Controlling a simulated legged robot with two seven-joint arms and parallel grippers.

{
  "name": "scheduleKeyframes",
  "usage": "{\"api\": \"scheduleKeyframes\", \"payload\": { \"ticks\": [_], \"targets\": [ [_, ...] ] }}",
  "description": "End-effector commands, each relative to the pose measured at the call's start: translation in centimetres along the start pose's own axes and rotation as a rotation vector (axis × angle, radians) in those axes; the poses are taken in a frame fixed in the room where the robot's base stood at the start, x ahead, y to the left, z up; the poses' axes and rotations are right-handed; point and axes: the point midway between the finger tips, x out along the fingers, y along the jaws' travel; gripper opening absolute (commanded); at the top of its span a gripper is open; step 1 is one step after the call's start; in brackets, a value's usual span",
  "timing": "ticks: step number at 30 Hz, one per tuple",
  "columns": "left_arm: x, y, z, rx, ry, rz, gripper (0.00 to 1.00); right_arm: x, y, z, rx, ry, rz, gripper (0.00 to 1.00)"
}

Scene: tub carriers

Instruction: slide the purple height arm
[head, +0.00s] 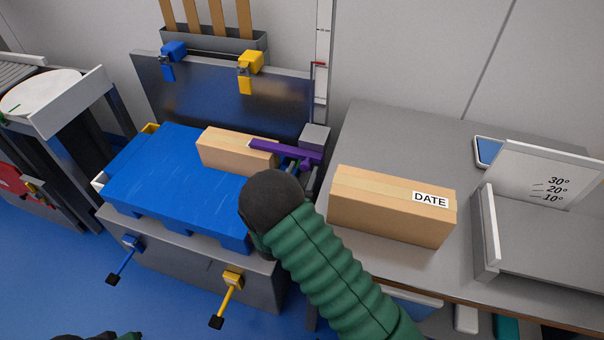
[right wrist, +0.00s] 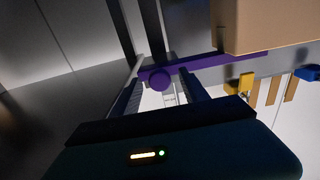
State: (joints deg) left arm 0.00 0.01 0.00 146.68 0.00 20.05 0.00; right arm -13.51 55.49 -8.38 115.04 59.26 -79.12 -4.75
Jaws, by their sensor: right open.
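The purple height arm (head: 272,149) reaches out level over a cardboard box (head: 222,149) on the blue pallet-like platform (head: 170,180). Its right end meets the upright post beside a grey block. In the right wrist view the purple arm (right wrist: 215,67) carries a round purple knob (right wrist: 159,78). My right gripper (head: 296,165) is at the right end of the arm, partly hidden by my own wrist. In the right wrist view my right gripper (right wrist: 163,90) is open, with its fingers either side of the knob; contact cannot be told.
A box marked DATE (head: 390,205) sits on the grey table (head: 385,140) to the right, near my right forearm. A white angle gauge (head: 535,175) stands farther right. Blue (head: 172,50) and yellow (head: 248,66) clamps sit on the upright back panel.

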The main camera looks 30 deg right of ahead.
Motion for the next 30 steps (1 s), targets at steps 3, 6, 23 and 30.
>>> {"api": "scheduleKeyframes", "payload": {
  "ticks": [3,6,23,30],
  "targets": [
    [-0.03,0.0,-0.01,0.0,0.0,0.0,0.52,-0.02,-0.01,-0.02,0.0,0.0,0.0,0.52],
    [-0.03,0.0,-0.01,0.0,0.0,0.0,0.52,-0.03,0.0,-0.02,0.0,0.0,0.0,0.42],
    [-0.03,0.0,-0.01,0.0,0.0,0.0,0.52,-0.08,-0.06,0.01,0.001,-0.001,-0.001,0.0],
    [-0.02,0.0,-0.01,0.0,0.0,0.0,0.52,-0.09,-0.08,0.02,0.001,-0.001,-0.001,0.0]
  ]
}}
